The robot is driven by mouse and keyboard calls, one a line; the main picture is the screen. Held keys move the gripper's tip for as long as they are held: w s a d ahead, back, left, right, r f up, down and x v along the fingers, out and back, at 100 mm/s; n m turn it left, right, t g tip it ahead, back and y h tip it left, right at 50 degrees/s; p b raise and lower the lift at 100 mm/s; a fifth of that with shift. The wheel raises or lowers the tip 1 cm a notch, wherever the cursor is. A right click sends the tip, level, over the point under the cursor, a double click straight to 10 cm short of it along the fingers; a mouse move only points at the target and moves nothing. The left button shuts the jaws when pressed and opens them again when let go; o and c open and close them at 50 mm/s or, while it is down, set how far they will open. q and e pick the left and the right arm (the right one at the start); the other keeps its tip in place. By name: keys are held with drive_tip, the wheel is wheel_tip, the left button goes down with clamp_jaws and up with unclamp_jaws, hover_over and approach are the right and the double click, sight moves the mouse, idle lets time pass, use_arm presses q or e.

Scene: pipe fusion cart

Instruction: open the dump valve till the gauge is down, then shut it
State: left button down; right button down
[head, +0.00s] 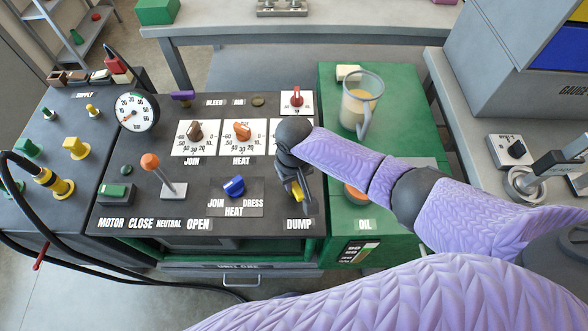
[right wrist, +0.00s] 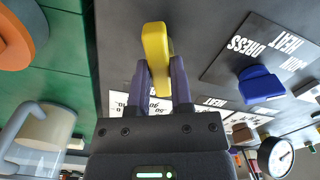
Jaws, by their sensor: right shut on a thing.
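The yellow dump valve handle (head: 297,191) stands on the dark panel just above the DUMP label. My right gripper (head: 302,199) reaches down to it from above and is shut on it. In the right wrist view the yellow handle (right wrist: 156,55) sits between the two purple fingers of the right gripper (right wrist: 163,85). The round white gauge (head: 136,112) is at the panel's upper left; its needle is too small to read surely. The gauge also shows in the right wrist view (right wrist: 276,157). My left gripper is not in view.
A blue selector knob (head: 234,187) and a grey lever with an orange ball (head: 151,161) stand left of the valve. Heat dials (head: 242,130) lie behind. A jug (head: 361,104) stands on the green top to the right. Black hoses run at the left.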

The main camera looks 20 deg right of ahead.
drive_tip(key=shift+w+d+m+p, duration=0.1)
drive_tip(key=shift+m+p, duration=1.2)
drive_tip(key=shift+m, duration=0.7)
drive_tip(key=c, duration=0.9)
unclamp_jaws()
drive_tip(key=o, duration=0.4)
drive_tip(key=shift+w, duration=0.1)
